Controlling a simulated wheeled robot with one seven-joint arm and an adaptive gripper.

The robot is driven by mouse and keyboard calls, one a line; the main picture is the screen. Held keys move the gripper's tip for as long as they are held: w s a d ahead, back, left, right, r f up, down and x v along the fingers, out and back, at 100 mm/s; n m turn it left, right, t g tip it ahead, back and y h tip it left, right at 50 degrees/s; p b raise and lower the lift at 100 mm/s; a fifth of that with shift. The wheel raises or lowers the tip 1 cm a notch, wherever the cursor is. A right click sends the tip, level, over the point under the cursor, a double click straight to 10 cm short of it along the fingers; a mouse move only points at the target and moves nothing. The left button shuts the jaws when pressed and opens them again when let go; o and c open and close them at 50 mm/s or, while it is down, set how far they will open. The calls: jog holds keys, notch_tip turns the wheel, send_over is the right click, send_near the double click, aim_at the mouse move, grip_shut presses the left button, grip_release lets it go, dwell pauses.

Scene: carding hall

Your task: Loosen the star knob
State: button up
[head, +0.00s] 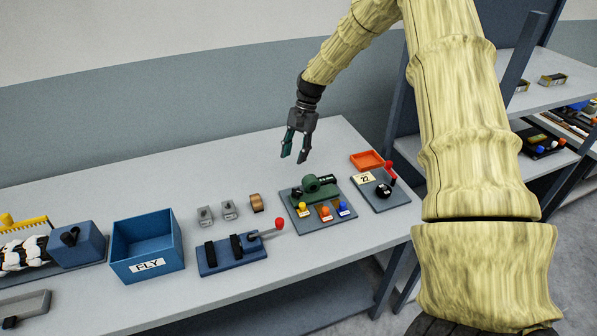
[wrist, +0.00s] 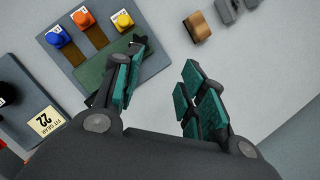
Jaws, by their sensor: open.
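A dark knob (head: 383,190), the likeliest star knob, sits on a small grey plate (head: 398,202) with a "22" card (head: 366,178) and a red-tipped lever (head: 390,170). Its lobes are too small to make out. In the wrist view a dark round part (wrist: 8,95), probably this knob, is cut by the left edge near the card (wrist: 46,122). My gripper (head: 294,154) is open and empty, pointing down above the table, left of the knob and apart from it. Its teal-padded fingers also show spread in the wrist view (wrist: 163,72).
A grey plate with a green machine part (head: 318,186) and yellow, orange and blue knobs stands left of the knob plate. An orange tray (head: 367,159) lies behind it. A blue lever base (head: 232,255) and "FLY" box (head: 147,245) are further left. The table's back is clear.

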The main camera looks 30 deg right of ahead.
jog(key=w+a+r+m+t+b, duration=0.1)
jog(key=w+a+m+t+b, duration=0.15)
jog(key=w+m, duration=0.35)
jog(key=w+a+r+m+t+h+b, duration=0.1)
jog(key=w+a+m+t, duration=0.1)
jog(key=w+m+t, duration=0.3)
jog(key=w+a+r+m+t+b, duration=0.1)
jog(key=w+a+m+t+b, duration=0.15)
jog(key=w+m, duration=0.4)
jog(key=m+g+h+b, duration=0.7)
jog(key=m+g+h, duration=0.15)
jog(key=m, duration=1.65)
send_near(297, 191)
jog(key=shift+n+y, duration=0.25)
jog(key=shift+y, duration=0.2)
jog(key=x, duration=0.3)
jog(key=p+x, duration=0.1)
jog(key=x, duration=0.4)
jog(key=shift+d+f+p, duration=0.1)
jog(key=shift+d+p, duration=0.25)
jog(key=shift+d, duration=0.2)
jog(key=c, duration=0.7)
